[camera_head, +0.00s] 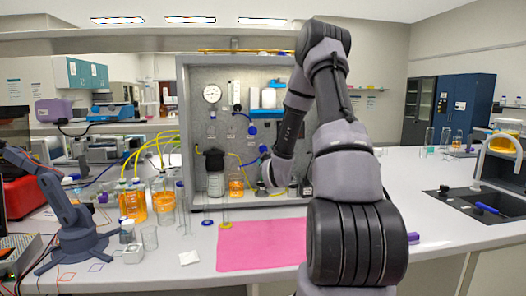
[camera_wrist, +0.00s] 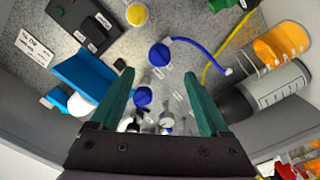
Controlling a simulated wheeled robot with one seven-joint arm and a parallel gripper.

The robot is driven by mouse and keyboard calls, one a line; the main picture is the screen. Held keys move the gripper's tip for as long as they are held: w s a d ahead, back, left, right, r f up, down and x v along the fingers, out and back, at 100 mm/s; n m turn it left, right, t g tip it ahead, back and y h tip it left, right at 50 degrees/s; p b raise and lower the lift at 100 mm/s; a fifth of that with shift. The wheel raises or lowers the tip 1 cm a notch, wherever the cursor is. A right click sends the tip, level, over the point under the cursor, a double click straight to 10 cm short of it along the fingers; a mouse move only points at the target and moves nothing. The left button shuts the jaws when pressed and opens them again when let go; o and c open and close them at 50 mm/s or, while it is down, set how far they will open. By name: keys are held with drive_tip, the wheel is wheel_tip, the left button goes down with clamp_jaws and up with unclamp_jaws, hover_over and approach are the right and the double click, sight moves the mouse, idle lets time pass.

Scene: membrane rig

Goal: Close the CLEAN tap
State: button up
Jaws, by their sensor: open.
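In the wrist view, one blue tap (camera_wrist: 159,54) with a curved blue tube lies just beyond my fingertips. Another blue tap (camera_wrist: 142,96) shows between the fingers. My gripper (camera_wrist: 158,75) has its two green fingers spread apart, with nothing clasped. In the head view my arm hides the gripper's fingers and part of the panel.
A dark-capped bottle (camera_head: 215,174) and an orange bottle (camera_head: 236,182) stand at the rig's base. A pink mat (camera_head: 262,246) lies clear in front. Orange-filled vessels (camera_head: 133,205) stand left.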

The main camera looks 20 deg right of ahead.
sight(264, 150)
drive_tip(key=x, duration=1)
drive_tip(key=shift+w, duration=0.25)
clamp_jaws()
